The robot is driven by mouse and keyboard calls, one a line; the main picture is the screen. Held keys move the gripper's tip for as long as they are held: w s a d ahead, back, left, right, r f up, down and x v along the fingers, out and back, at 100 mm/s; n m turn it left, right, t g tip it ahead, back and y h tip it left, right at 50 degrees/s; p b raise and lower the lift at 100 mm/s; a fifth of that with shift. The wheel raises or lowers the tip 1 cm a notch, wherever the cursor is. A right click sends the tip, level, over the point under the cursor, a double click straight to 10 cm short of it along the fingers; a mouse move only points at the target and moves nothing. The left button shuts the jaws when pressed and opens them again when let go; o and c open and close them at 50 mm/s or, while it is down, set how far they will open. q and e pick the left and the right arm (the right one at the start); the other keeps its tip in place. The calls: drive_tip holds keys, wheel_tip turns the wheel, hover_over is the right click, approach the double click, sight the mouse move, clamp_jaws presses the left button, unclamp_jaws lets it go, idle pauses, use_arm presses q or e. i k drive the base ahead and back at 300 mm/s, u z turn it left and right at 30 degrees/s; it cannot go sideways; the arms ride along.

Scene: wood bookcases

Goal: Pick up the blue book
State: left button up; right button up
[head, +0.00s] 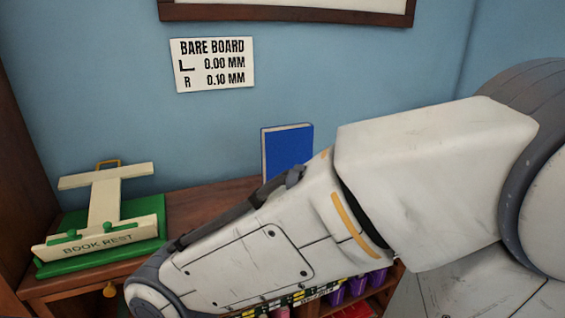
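The blue book (288,150) stands upright on the wooden bookcase top near the blue wall. Its blue cover faces me, and a pale edge shows along its left and top sides. My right arm comes in from the right and passes in front of it, hiding its lower part. I cannot see whether anything touches the book. Neither gripper is in view; the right arm runs off toward the bottom left.
A cream book rest (104,200) on a green base (150,241) stands at the left on the bookcase top (207,204). Clear wood lies between it and the blue book. Purple books (357,285) show on a shelf below. A sign (212,64) hangs on the wall.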

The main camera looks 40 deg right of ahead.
sight(284, 147)
drive_tip(key=z, duration=0.4)
drive_tip(key=k, duration=0.5)
drive_tip(key=z, duration=1.55)
drive_tip(key=i, duration=1)
drive_tip(key=u, duration=0.75)
drive_tip(key=i, duration=0.65)
drive_tip(key=u, duration=0.8)
